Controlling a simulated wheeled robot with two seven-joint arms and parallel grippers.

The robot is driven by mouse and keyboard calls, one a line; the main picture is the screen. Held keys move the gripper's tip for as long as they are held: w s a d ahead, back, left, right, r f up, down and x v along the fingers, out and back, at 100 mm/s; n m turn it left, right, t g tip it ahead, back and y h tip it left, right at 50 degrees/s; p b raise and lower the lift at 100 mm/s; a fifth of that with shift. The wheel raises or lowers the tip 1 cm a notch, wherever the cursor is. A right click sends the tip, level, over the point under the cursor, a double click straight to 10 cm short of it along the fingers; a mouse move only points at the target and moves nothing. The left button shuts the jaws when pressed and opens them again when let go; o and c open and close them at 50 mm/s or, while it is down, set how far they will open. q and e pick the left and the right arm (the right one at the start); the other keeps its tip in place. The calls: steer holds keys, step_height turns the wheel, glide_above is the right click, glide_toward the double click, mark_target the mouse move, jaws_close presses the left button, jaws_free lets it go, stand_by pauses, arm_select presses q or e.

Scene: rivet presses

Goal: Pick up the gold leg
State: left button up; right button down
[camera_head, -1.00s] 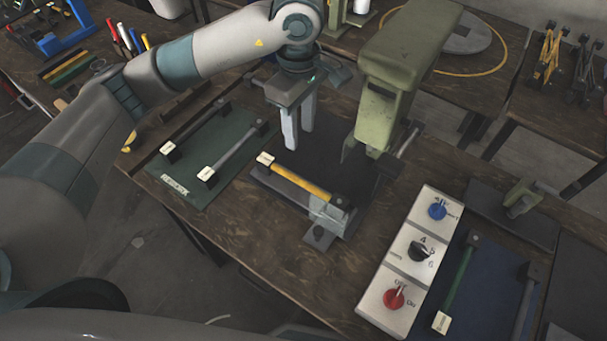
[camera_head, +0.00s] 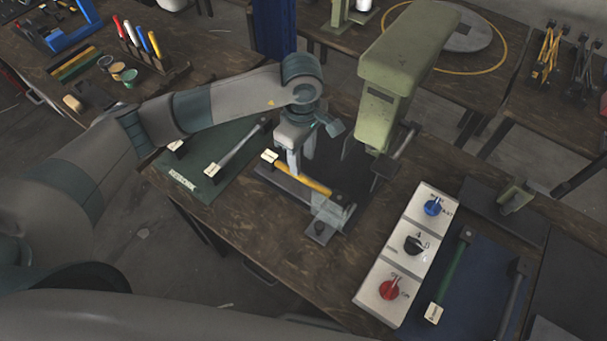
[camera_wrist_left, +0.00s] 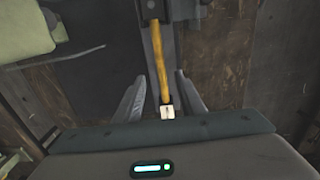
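The gold leg (camera_head: 304,178) lies in the grey fixture (camera_head: 287,187) in front of the green press, with a white tag at its left end and a dark block at its right end. My left gripper (camera_head: 300,165) is open, with its fingers down by the leg's tagged end. In the left wrist view the gold leg (camera_wrist_left: 159,60) runs lengthwise, its tagged end between the two open fingers (camera_wrist_left: 158,100), with a gap on each side. My right gripper is in neither view.
The green press (camera_head: 390,85) stands close behind and right of the leg. A control box with knobs (camera_head: 407,258) lies to the right. A green mat (camera_head: 195,190) with grey legs (camera_head: 235,150) is to the left.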

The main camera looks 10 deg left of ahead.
mark_target(302, 177)
arm_select(q)
steer(key=shift+f, duration=1.1)
steer(key=f+p, duration=0.1)
steer(key=p, duration=0.1)
steer(key=shift+s+f+p, duration=0.15)
steer(key=shift+f+p, duration=0.2)
steer(key=shift+f, duration=0.05)
step_height(302, 177, down, 2)
steer(key=shift+f+p, duration=0.1)
steer(key=shift+p, duration=0.45)
steer(key=shift+f, duration=0.6)
jaws_close()
